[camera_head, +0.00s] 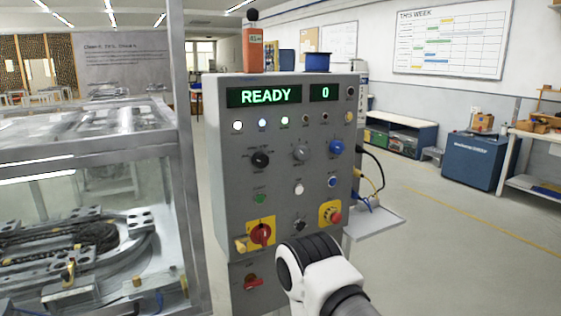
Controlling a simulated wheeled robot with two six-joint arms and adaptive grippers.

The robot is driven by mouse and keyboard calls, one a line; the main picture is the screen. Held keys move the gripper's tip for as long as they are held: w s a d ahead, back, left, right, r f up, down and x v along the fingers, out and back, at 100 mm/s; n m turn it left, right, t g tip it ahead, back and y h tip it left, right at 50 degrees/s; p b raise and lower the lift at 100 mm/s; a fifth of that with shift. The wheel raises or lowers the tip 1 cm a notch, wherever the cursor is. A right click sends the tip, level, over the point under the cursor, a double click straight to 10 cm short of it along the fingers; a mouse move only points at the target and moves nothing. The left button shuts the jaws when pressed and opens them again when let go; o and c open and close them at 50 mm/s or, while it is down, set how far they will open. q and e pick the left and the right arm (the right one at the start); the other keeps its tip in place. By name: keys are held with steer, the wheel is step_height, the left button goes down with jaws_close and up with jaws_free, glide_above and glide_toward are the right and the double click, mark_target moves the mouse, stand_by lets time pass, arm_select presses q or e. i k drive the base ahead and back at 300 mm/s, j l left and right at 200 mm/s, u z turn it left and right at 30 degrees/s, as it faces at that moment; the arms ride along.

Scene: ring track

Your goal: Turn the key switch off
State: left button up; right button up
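The grey control panel (222,155) stands upright in the middle of the view. Its display (264,96) reads READY, and a smaller display (325,93) reads 0. A small dark switch (300,226) sits low on the panel, between a red rotary switch (261,234) on a yellow plate and a red mushroom button (332,214). It may be the key switch, but it is too small to tell its position. A white and black link of my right arm rises just below it. The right gripper's fingers do not show. My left gripper is not in view.
A glass-walled machine enclosure (183,160) stands close on the left. A small side shelf (385,221) and cables (374,165) stick out right of the panel. An orange bottle-like object (253,50) and a blue spool (318,62) stand on top. The floor at right is open.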

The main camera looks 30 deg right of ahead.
mark_target(299, 223)
steer(key=l, duration=1.85)
steer(key=i+u, duration=0.05)
steer(key=i, duration=0.05)
